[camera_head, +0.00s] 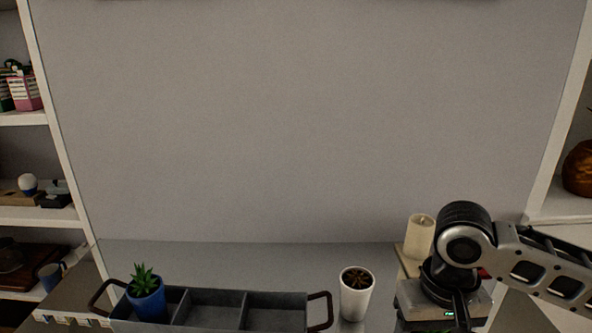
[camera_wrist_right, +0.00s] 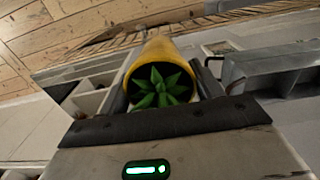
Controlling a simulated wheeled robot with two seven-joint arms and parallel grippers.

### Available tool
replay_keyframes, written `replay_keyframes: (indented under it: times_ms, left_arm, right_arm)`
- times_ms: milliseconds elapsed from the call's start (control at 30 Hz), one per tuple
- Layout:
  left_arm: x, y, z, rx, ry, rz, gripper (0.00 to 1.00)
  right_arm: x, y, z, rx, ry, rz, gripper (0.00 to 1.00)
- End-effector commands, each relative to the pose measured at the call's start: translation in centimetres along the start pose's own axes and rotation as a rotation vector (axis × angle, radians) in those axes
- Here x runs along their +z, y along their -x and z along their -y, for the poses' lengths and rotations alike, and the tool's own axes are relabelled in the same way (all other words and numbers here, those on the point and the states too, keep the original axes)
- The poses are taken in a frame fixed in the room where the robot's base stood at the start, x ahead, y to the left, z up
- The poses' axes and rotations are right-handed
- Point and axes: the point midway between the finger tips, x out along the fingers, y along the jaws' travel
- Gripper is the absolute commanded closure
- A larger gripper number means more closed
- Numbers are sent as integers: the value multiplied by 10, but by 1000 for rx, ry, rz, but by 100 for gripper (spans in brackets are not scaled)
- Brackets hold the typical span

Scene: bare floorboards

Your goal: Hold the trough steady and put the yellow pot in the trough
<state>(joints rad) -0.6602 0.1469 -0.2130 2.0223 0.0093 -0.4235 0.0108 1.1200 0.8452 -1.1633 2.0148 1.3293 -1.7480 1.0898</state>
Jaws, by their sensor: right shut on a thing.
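The grey trough (camera_head: 210,324) stands at the bottom of the head view, with dark handles at both ends. A blue pot with a green plant (camera_head: 148,299) sits in its left compartment. The middle and right compartments look empty. The yellow pot (camera_wrist_right: 158,48) shows in the right wrist view with a green succulent in its mouth. My right gripper (camera_wrist_right: 163,84) is shut on it, one finger on each side. In the head view my right arm comes in from the right, and the yellow pot cannot be made out there. My left gripper is not in view.
A white pot (camera_head: 356,293) stands on the table between the trough's right handle and my right arm. A cream candle (camera_head: 420,237) stands behind my right wrist. Shelves with objects flank the grey wall panel. The table behind the trough is clear.

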Motion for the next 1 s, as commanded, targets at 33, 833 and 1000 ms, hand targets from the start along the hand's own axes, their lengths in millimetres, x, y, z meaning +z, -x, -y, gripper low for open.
replay_keyframes:
  times_ms: [33,833,1000]
  left_arm:
    - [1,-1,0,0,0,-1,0]
    - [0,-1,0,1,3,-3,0]
    - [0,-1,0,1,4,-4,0]
  right_arm:
    - [-1,-1,1,-1,2,-2,76]
    - [1,23,36,-4,177,-8,76]
    - [4,50,74,-3,382,-9,76]
